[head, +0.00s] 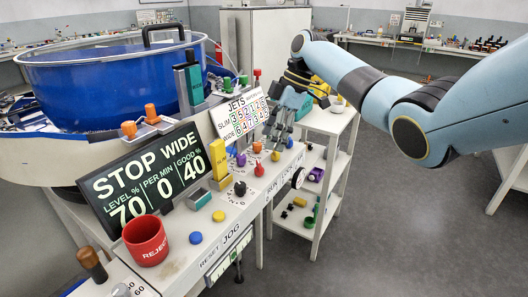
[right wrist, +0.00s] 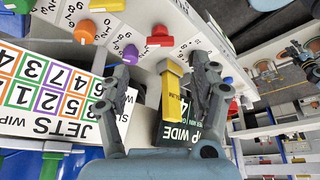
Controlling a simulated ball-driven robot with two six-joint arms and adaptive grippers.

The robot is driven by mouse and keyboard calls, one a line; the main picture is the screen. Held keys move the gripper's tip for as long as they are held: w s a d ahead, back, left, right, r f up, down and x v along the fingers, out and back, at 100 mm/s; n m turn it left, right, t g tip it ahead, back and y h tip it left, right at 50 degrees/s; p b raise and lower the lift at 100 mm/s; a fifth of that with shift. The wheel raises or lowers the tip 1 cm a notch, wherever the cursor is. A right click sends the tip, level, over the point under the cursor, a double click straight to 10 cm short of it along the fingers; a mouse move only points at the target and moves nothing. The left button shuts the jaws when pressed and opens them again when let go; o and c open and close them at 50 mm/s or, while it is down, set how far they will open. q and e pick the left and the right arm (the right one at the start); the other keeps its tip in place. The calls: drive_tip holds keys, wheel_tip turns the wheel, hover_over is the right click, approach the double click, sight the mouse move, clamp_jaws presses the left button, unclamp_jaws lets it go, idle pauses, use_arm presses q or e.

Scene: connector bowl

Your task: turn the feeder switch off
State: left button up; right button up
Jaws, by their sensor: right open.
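My right gripper (head: 287,108) hangs over the back right part of the white control panel (head: 215,258), open. Its fingers also show in the right wrist view (right wrist: 166,78), spread apart with nothing clamped. A yellow upright bar (head: 218,160) stands on the panel; in the right wrist view the yellow bar (right wrist: 172,97) appears between the fingers, contact unclear. A black knob (head: 240,188) sits in front of the bar, on a marked dial. No readable label names the feeder switch, so I cannot tell which control it is. My left gripper is not in view.
Several coloured knobs stand near the bar, including a red one (head: 259,169). A display (head: 146,172) reads STOP WIDE. A red REJECT cup (head: 145,242) stands at the front left. A blue bowl (head: 110,80) is behind. A shelf cart (head: 325,170) stands right; floor beyond is clear.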

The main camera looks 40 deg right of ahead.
drive_tip(key=v, duration=0.4)
drive_tip(key=shift+r, duration=0.2)
drive_tip(key=s+a+f+m+g+b, duration=0.1)
drive_tip(key=s+a+f+g, duration=0.1)
drive_tip(key=s+f, duration=0.75)
drive_tip(key=s+a+f+m+g+b, duration=0.15)
drive_tip(key=s+f, duration=0.45)
drive_tip(key=f, duration=0.7)
drive_tip(key=s+a+f+g+b, duration=0.1)
drive_tip(key=s+a+f, duration=0.2)
drive_tip(key=s+f, duration=0.65)
drive_tip(key=s+a+f+m+h+b, duration=0.1)
drive_tip(key=s+f+m, duration=0.2)
drive_tip(key=s+f, duration=0.65)
drive_tip(key=s+a+f+m+h+b, duration=0.1)
drive_tip(key=s+f+m+h, duration=0.15)
drive_tip(key=s+f, duration=0.75)
drive_tip(key=s+a+f+m+h+b, duration=0.1)
drive_tip(key=s+f+m, duration=0.35)
drive_tip(key=s, duration=0.95)
drive_tip(key=w+t, duration=0.1)
drive_tip(key=w+f+t, duration=0.1)
drive_tip(key=w+t, duration=0.1)
drive_tip(key=w, duration=0.1)
drive_tip(key=shift+d+f+m+t, duration=0.15)
drive_tip(key=shift+d+m+t, duration=0.1)
drive_tip(key=shift+m+t, duration=0.1)
